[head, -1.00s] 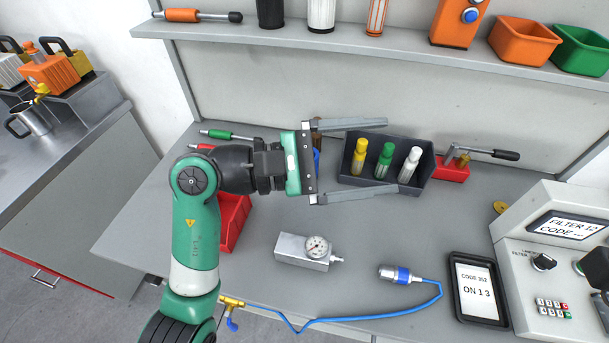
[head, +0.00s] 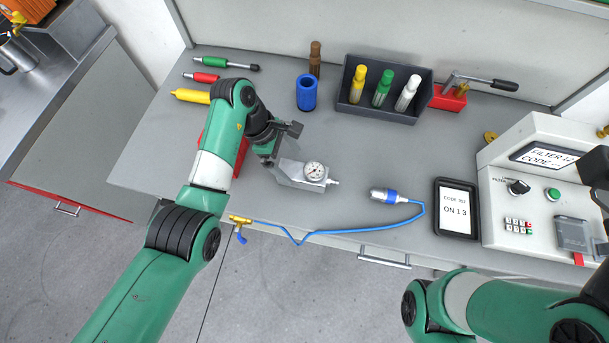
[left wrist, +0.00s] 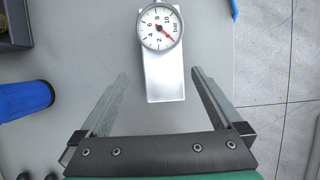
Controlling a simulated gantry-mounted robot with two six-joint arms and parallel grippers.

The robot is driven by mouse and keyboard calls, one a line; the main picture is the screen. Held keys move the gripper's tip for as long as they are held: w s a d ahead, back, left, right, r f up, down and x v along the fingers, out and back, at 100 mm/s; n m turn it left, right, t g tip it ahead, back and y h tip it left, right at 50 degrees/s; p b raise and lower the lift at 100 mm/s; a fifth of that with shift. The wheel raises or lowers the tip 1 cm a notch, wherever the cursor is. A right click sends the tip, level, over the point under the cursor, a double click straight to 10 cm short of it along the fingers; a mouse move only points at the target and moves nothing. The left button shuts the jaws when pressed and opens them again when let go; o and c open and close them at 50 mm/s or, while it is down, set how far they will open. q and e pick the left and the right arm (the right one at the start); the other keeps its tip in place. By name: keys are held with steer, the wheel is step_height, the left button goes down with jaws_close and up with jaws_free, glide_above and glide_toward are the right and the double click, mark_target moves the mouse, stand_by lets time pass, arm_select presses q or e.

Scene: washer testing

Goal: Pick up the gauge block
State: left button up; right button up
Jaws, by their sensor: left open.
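The gauge block (head: 303,174), a silver block with a round white dial on it, lies on the grey bench in the head view, partly covered by my left gripper. In the left wrist view the gauge block (left wrist: 164,75) stands ahead with its dial at the far end. My left gripper (head: 292,157) is open at the block, pointing down towards the bench. In the left wrist view its two fingers (left wrist: 160,76) are spread either side of the block's near end, with a gap on each side; nothing is held. My right gripper is out of view.
A blue cup (head: 307,93) and a dark bin (head: 349,104) with coloured bottles stand behind. A blue cable (head: 350,231) with a metal fitting (head: 384,196) lies to the right. A tablet (head: 457,222) and control panel (head: 497,210) are further right. A red bin is partly hidden behind my left arm.

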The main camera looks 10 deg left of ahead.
mark_target(295, 170)
arm_select(q)
steer(key=x, duration=0.1)
steer(key=b+x, duration=0.1)
steer(key=x, duration=0.1)
steer(key=b+x, duration=0.1)
steer(key=x, duration=0.1)
steer(key=shift+s+f, duration=0.2)
steer(key=shift+s, duration=0.1)
steer(key=shift+r, duration=0.1)
jaws_close()
steer(key=shift+w, duration=0.1)
